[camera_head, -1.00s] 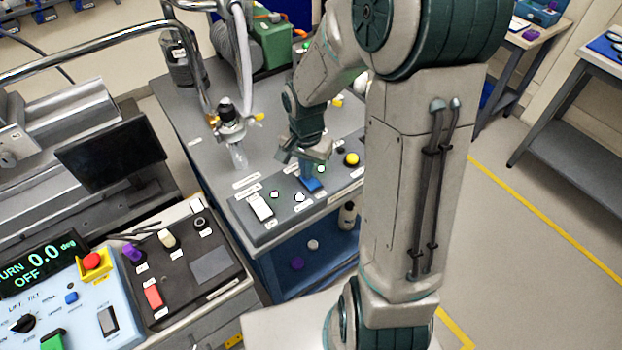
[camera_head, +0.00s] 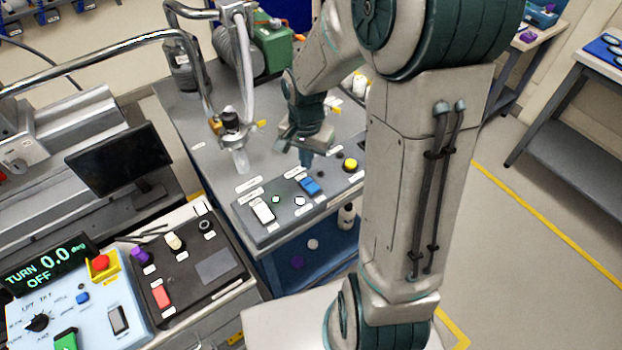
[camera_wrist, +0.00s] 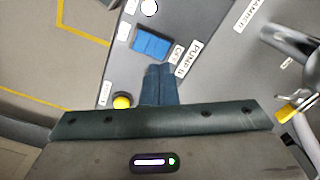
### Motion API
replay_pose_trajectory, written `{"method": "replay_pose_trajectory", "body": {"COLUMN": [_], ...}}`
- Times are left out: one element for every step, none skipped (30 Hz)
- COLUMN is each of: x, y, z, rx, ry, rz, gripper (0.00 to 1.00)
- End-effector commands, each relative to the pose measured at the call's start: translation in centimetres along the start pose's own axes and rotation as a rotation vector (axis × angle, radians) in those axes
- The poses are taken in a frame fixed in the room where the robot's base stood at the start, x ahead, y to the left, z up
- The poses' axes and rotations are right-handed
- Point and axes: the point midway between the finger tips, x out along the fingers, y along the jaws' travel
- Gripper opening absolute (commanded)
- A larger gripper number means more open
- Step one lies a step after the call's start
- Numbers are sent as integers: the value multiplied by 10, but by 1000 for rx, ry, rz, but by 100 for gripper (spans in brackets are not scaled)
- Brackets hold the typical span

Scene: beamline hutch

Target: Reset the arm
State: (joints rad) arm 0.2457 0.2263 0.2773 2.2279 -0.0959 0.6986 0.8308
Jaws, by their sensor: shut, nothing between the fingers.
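My gripper (camera_head: 305,157) is shut and empty. In the head view it hangs over the dark switch panel on the grey bench, just behind the blue rocker switch (camera_head: 310,186). In the wrist view the closed fingers (camera_wrist: 159,84) point at the panel, apart from the blue switch (camera_wrist: 151,43), which carries a label beside it reading PUMP B. A yellow button (camera_head: 350,164) is to the right of the blue switch; it also shows in the wrist view (camera_wrist: 122,101). A white rocker switch (camera_head: 263,212) sits at the panel's left end.
A metal-and-glass fitting with a yellow handle (camera_head: 236,140) stands on the bench left of my gripper, with pipes above. A light-blue control console (camera_head: 100,315) and a monitor (camera_head: 118,160) are at left. Floor at right is clear.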

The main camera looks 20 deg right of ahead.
Motion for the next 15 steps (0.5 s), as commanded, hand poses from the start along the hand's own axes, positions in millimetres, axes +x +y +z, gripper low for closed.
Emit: {"method": "replay_pose_trajectory", "body": {"x": [-7,-9,-12,-13,-13,-13,-13,-13,-12,-12,-12,-12,-12,-12,-12], "y": [0,0,0,0,0,0,0,0,0,0,0,0,0,0,0], "z": [0,0,0,0,0,0,0,0,0,0,0,0,0,0,0], "rx": [0,0,0,1,1,1,1,1,1,1,1,1,1,1,1], "ry": [1,0,0,0,0,0,0,0,0,0,0,0,0,0,0], "rz": [0,0,0,0,0,0,0,-1,-1,-1,-1,-1,-1,-1,-1], "gripper": [0,0,0,0,0,0,0,0,0,0,0,0,0,0,0]}}
